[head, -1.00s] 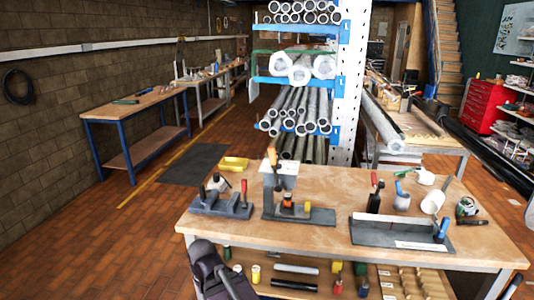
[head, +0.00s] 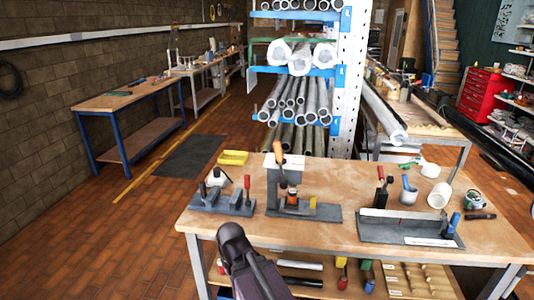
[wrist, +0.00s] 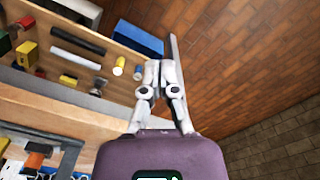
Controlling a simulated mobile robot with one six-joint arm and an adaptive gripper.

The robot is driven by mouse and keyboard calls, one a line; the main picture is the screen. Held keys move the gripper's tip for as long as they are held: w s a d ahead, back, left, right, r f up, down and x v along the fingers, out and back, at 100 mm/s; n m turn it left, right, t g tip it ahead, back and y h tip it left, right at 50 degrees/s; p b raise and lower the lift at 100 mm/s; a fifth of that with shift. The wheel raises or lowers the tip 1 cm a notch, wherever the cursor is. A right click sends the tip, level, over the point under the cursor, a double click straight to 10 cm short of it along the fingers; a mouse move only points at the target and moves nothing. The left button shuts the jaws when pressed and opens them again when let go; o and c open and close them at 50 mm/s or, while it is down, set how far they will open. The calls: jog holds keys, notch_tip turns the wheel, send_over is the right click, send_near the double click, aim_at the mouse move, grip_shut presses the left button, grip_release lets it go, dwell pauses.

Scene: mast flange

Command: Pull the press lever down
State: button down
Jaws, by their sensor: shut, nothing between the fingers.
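The press (head: 290,205) stands on the workbench (head: 350,190) in the head view, with a dark grey base and upright column. Its lever has an orange-brown handle (head: 278,148) that stands up above the column, close to upright. In the wrist view, my gripper (wrist: 160,70) has its fingers together with nothing between them. It is apart from the lever, over the bench's front edge and lower shelf. The press seems to show only in part, as an orange and grey shape at the lower left of the wrist view. My gripper's fingertips cannot be made out in the head view.
A toggle-clamp fixture (head: 222,198) stands left of the press. A grey plate fixture (head: 410,228) with a blue handle is at the right, near a white mug (head: 439,195). A yellow tray (head: 233,157) lies behind. Clear wood lies in front of the press.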

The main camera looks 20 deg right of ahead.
aim_at(280, 165)
jog(key=w+d+r+n+t+h+p, duration=0.1)
jog(key=w+d+r+h, duration=0.35)
jog(key=w, duration=0.25)
jog(key=w+d+r+h+p, duration=0.1)
jog(key=w+d+r+h, duration=0.3)
jog(key=w+d+h, duration=0.15)
jog(key=w+r+n+t+h+p, duration=0.2)
jog(key=w+r+h, duration=0.7)
jog(key=r, duration=0.7)
jog(key=w, duration=0.3)
jog(key=shift+w+a+r+n+t, duration=0.2)
jog(key=shift+w+a+n+t, duration=0.1)
jog(key=shift+t, duration=0.1)
jog(key=shift+d, duration=0.15)
jog(key=s+p+x, duration=0.2)
jog(key=x, duration=1)
jog(key=shift+s+d+r, duration=0.25)
jog(key=shift+s+d, duration=0.1)
jog(key=shift+d, duration=0.2)
